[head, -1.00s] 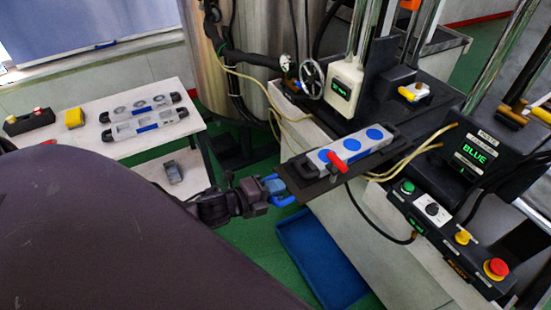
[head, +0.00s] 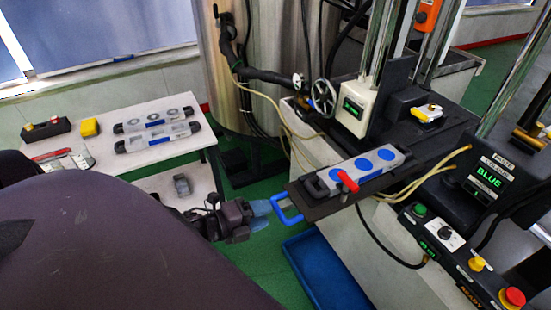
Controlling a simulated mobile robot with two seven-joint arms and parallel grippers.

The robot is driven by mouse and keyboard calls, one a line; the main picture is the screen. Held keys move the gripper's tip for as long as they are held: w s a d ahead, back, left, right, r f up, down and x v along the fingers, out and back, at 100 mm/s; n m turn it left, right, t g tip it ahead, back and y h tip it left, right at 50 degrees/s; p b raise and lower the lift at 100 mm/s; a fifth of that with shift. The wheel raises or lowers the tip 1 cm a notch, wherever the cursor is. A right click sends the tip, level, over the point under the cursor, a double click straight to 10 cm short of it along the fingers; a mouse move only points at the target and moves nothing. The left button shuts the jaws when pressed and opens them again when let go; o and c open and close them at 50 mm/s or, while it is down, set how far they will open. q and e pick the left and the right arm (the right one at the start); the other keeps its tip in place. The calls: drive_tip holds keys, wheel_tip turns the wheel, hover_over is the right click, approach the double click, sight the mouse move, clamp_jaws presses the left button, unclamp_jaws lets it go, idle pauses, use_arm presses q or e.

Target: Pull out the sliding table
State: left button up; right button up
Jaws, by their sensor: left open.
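The sliding table (head: 325,206) is a dark flat plate that sticks out from the machine at the centre of the head view. A blue loop handle (head: 287,212) is on its near left end. A grey mould (head: 333,176) with several blue round cavities lies on the plate, with a red clamp handle (head: 347,181) beside it. My left gripper (head: 264,208), with bluish fingertips, is open just left of the blue handle and appears apart from it. My right gripper is not in view.
A blue tray (head: 318,282) lies on the green floor below the plate. A white table (head: 150,165) at the left holds two grey moulds. A control box (head: 470,262) with a red button stands at the lower right. Hoses hang by the plate.

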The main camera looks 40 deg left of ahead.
use_arm(q)
drive_tip(key=shift+v, duration=2.1)
wheel_tip(320, 180, down, 8)
drive_tip(key=a+n+g+y, duration=0.2)
drive_tip(key=n+y, duration=0.3)
drive_tip(key=n, duration=0.9)
drive_tip(key=d+f+n+y, duration=0.1)
drive_tip(key=d+f+n, duration=0.3)
drive_tip(key=d+n, duration=0.3)
drive_tip(key=shift+f+g, duration=0.3)
drive_tip(key=shift+f, duration=0.1)
drive_tip(key=shift+d, duration=0.15)
